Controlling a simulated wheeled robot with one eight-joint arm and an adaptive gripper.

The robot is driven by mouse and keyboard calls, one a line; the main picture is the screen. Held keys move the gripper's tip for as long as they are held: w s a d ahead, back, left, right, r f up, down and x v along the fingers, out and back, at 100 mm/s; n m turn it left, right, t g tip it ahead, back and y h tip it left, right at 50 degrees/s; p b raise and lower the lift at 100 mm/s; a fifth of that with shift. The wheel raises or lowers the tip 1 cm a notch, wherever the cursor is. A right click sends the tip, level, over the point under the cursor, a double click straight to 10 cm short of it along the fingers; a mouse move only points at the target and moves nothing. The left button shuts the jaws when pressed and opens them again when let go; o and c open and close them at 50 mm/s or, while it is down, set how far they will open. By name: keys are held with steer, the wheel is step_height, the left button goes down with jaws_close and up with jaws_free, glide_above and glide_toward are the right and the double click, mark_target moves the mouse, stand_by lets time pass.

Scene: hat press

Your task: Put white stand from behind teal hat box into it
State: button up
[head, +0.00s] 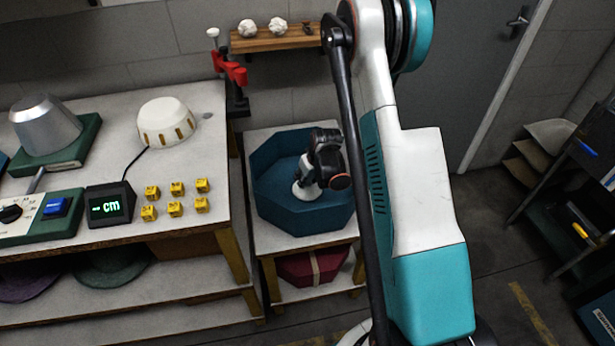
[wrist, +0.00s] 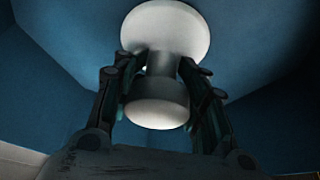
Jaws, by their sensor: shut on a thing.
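The teal hat box (head: 285,205) is an open octagonal box on a small white table right of the workbench. The white stand (head: 306,191) is inside the box in the head view, low near its floor. In the wrist view the white stand (wrist: 165,30) shows a round white disc, a narrower neck and a rounded near end, with blue box walls around it. My gripper (head: 312,176) reaches down into the box. In the wrist view my gripper (wrist: 160,75) has its fingers on both sides of the stand's neck, shut on it. I cannot tell whether the stand touches the box floor.
The workbench (head: 215,125) at left holds a white slotted dome (head: 167,122), yellow cubes (head: 176,188) and a display (head: 110,205). A red clamp (head: 230,70) stands at its back corner. A wooden shelf (head: 275,40) is behind the box. A maroon box (head: 312,267) sits below.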

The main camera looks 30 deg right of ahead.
steer(key=o, duration=1.3)
steer(key=shift+c, duration=0.2)
steer(key=shift+r, duration=0.1)
steer(key=v, duration=1.2)
